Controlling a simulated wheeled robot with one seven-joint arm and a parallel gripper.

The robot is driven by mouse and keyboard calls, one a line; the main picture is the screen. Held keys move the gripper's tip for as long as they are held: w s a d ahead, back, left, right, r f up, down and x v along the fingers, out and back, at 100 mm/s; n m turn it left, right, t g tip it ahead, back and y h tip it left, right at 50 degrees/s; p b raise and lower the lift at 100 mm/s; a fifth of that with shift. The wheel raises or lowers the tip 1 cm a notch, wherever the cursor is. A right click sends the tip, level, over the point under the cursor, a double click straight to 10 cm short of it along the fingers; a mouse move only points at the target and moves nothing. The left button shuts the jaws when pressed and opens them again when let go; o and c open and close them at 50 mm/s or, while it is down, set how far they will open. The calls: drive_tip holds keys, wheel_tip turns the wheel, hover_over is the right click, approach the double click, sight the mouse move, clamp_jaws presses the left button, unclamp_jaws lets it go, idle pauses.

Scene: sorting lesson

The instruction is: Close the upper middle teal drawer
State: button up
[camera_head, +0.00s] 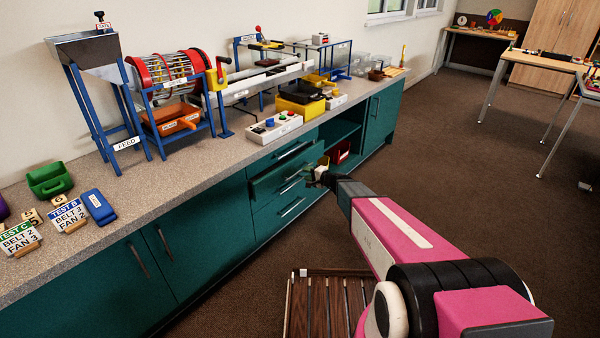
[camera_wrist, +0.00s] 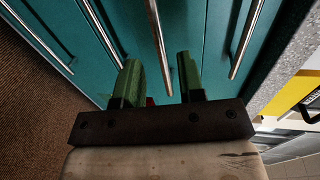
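The upper middle teal drawer (camera_head: 284,176) stands out a little from the cabinet front in the head view, below the top drawer. Its bar handle (camera_wrist: 159,45) shows in the wrist view, running down the picture between my two green fingers. My gripper (camera_head: 318,173) is at the right end of this drawer front in the head view. In the wrist view my gripper (camera_wrist: 160,80) is open, with visible space on both sides of the handle. I cannot tell whether a finger touches the drawer front.
The other drawers' handles (camera_wrist: 244,40) run parallel to this one. The speckled worktop (camera_head: 230,152) above carries sorting machines and a white control box (camera_head: 274,127). An open shelf with a red bin (camera_head: 341,152) is right of the drawers. A slatted wooden pallet (camera_head: 325,305) lies on the floor.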

sight(300, 171)
drive_tip(key=shift+x, duration=2.6)
clamp_jaws()
